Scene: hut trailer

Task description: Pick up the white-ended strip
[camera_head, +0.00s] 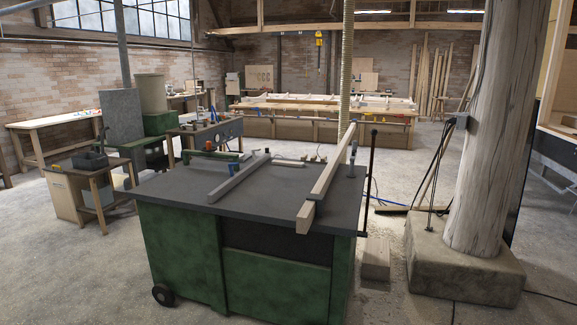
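A long pale wooden strip (329,179) lies on the dark top of the green machine table (180,190), near its right side. It runs from the near edge toward the back, and its near end reaches the front edge of the top. I cannot tell for sure whether its end is white. A short pale strip (288,163) lies farther back on the same top. Several tall thin strips (425,80) lean against the far brick wall, their ends too small to judge. Neither of my grippers is in view.
A grey fence bar (239,179) lies across the table top. A thick wooden post (485,130) on a stone block (463,265) stands to the right, with a wooden block (376,259) on the floor. Open floor (60,270) lies to the left.

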